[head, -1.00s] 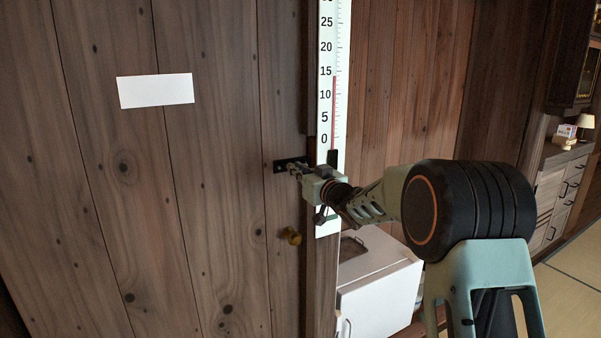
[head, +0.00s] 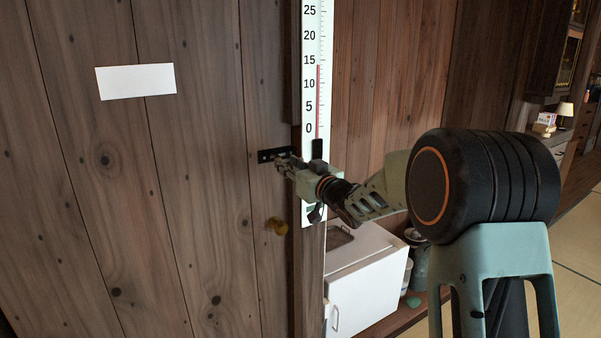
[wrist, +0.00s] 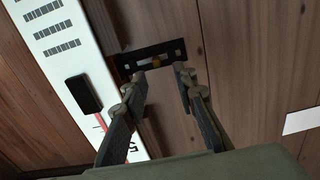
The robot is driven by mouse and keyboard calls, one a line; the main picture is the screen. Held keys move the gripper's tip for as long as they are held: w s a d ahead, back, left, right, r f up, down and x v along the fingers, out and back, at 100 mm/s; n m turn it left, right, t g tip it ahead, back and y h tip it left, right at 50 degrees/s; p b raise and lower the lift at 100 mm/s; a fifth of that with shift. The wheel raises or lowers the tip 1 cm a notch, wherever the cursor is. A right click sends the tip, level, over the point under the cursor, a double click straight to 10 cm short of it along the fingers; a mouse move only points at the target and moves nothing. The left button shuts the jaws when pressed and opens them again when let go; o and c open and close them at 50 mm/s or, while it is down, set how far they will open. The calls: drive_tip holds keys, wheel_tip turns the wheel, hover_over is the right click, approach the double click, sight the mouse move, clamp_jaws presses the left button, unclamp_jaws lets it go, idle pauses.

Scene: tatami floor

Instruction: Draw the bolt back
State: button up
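The bolt (head: 265,156) is a small dark metal fitting on the edge of the wooden door. In the wrist view its black plate (wrist: 172,49) lies just beyond my fingertips, with a small brass-coloured piece (wrist: 156,62) on it. My gripper (head: 282,163) is at the bolt and hides part of it in the head view. In the wrist view my gripper (wrist: 161,75) is open, its two fingers apart with the brass-coloured piece roughly between their tips. I cannot tell whether a finger touches the bolt.
A tall white thermometer (head: 313,90) hangs on the post right of the door, close to my gripper. A white cabinet (head: 365,280) stands below my arm. A blank white sign (head: 136,81) is on the door.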

drive_tip(key=v, duration=0.7)
drive_tip(key=shift+s, duration=0.15)
